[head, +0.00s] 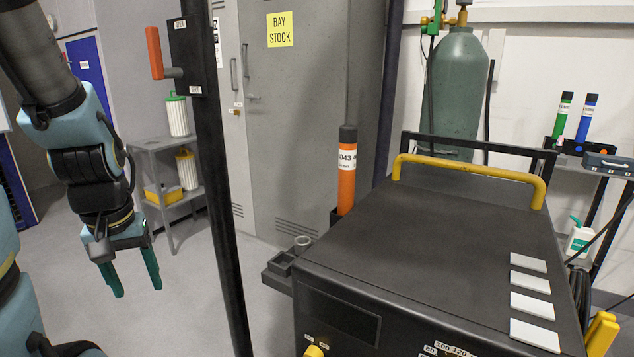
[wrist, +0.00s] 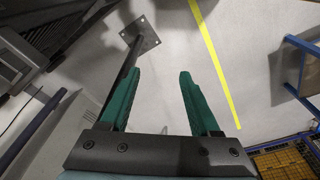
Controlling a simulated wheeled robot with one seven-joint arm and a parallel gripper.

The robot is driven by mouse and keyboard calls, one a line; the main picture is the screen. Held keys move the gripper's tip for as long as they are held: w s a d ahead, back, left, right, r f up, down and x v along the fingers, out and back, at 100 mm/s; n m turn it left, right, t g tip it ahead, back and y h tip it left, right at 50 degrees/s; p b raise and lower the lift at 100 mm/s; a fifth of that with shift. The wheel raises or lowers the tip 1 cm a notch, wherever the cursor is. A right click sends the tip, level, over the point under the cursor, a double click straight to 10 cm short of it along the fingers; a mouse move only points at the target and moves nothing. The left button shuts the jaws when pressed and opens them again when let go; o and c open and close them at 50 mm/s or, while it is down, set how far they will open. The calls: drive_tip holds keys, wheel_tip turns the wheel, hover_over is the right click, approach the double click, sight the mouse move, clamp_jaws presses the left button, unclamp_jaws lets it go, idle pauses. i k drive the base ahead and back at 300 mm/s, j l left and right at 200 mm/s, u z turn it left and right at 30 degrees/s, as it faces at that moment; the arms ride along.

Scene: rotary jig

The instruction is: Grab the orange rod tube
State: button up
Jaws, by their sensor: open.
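The orange rod tube (head: 346,188) stands upright beside the left edge of the black machine, with a black cap and a white label marked 5043. Its lower end is hidden in or behind a black holder. My gripper (head: 134,282) hangs at the left in the head view, pointing down, with its green fingers apart and empty. It is well to the left of the tube, on the other side of the black post. In the wrist view my gripper (wrist: 158,98) is open above bare floor. The tube is not visible there.
A black post (head: 215,180) with an orange-handled lever stands between my gripper and the tube. The black machine (head: 440,250) has a yellow rail and white plates on top. A small tray (head: 278,282) juts from its left side. Green and blue tubes (head: 575,118) stand at far right.

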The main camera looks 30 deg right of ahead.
sight(347, 140)
drive_tip(key=k+l+u, duration=0.15)
drive_tip(key=u, duration=1)
drive_tip(key=k+l, duration=0.1)
drive_tip(key=k, duration=0.55)
drive_tip(key=k+l, duration=0.1)
drive_tip(key=k, duration=0.5)
